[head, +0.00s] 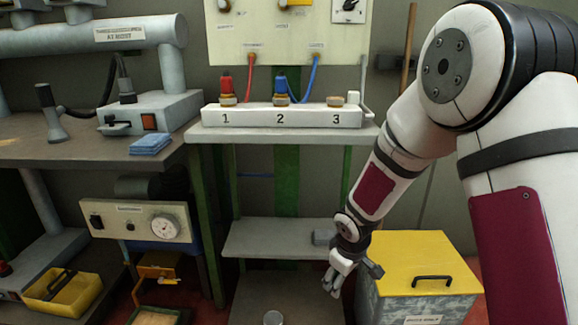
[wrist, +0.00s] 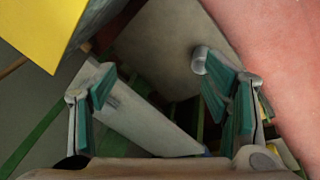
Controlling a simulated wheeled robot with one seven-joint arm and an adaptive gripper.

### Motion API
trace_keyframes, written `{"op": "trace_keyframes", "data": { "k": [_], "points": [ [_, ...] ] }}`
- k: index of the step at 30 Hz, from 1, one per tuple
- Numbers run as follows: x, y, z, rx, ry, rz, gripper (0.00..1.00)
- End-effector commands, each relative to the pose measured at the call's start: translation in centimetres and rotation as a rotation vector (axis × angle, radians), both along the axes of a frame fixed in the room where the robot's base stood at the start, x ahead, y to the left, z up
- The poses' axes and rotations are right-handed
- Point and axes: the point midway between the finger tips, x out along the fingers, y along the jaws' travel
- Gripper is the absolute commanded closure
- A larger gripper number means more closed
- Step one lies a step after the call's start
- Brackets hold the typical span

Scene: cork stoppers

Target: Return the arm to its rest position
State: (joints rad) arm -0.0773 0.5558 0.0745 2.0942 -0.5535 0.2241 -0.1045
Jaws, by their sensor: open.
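My arm reaches down from the upper right in the head view. My gripper (head: 337,286) hangs beside the front of the lower shelf, just left of the yellow-lidded box. In the wrist view the two green-padded fingers of my gripper (wrist: 160,98) are spread apart with nothing between them. A white block (head: 280,116) marked 1, 2 and 3 stands on the upper shelf. A red-topped plug (head: 227,90) is at 1, a blue-topped plug (head: 280,88) at 2, and a low cork-coloured stopper (head: 335,101) at 3.
The box's yellow lid (head: 415,262) is close to the right of my gripper; its yellow edge shows in the wrist view (wrist: 45,25). The grey lower shelf (head: 270,238) lies to the left. A workbench (head: 80,150) with equipment and a blue cloth (head: 151,143) stands further left.

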Motion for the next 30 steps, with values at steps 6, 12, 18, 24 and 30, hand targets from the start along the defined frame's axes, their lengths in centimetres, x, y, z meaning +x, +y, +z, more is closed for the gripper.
{"op": "trace_keyframes", "data": {
  "k": [6, 12, 18, 24, 30],
  "points": [
    [-4.2, -3.5, 8.3, -0.042, 0.008, -0.173, 0.31],
    [-9.8, -5.8, 14.2, -0.051, 0.033, -0.328, 0.31],
    [-16.5, -7.1, 18.7, -0.033, 0.069, -0.472, 0.31],
    [-23.8, -7.5, 21.8, 0.008, 0.115, -0.600, 0.31],
    [-31.1, -7.0, 23.3, 0.067, 0.170, -0.703, 0.31]
  ]
}}
